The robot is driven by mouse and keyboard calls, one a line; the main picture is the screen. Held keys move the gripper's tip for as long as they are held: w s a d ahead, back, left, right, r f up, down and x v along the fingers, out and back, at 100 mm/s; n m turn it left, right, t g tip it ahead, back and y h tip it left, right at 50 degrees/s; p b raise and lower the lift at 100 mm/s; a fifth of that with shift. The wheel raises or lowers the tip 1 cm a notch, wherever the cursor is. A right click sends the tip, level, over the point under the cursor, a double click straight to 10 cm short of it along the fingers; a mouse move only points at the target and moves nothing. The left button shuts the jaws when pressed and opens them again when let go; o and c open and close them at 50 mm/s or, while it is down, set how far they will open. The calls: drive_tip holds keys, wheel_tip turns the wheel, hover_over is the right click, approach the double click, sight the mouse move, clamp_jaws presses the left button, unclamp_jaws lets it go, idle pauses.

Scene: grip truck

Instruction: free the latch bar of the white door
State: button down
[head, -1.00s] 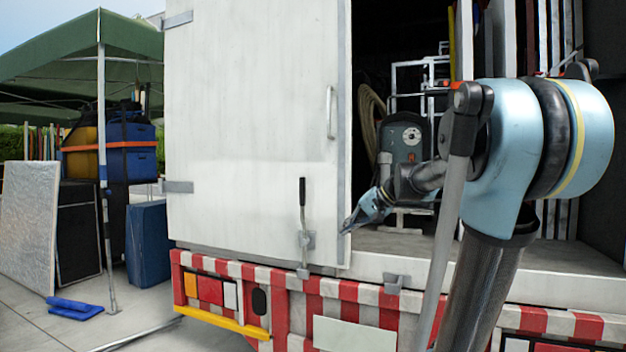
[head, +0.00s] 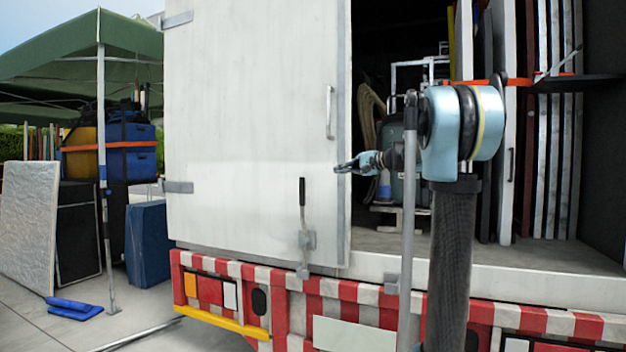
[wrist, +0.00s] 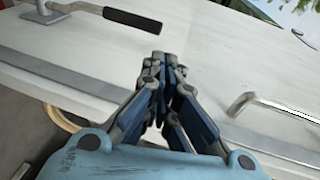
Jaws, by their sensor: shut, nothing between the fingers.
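The white door (head: 250,120) stands closed over the left part of the truck's rear. Its latch bar (head: 303,220) is upright near the lower right of the door, with a dark grip at the top and its foot at the sill. In the wrist view the dark latch handle (wrist: 132,20) shows at the upper left, apart from my fingers. My gripper (head: 342,168) is shut and empty by the door's right edge, above and to the right of the latch bar. In the wrist view its fingertips (wrist: 164,60) meet in front of the white door face.
A metal grab handle (head: 330,112) sits on the door above my gripper; it also shows in the wrist view (wrist: 275,108). The truck's right side is open, with a grey machine and upright panels (head: 540,130) inside. A striped bumper (head: 290,300) runs below.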

drive_tip(key=x, duration=1.4)
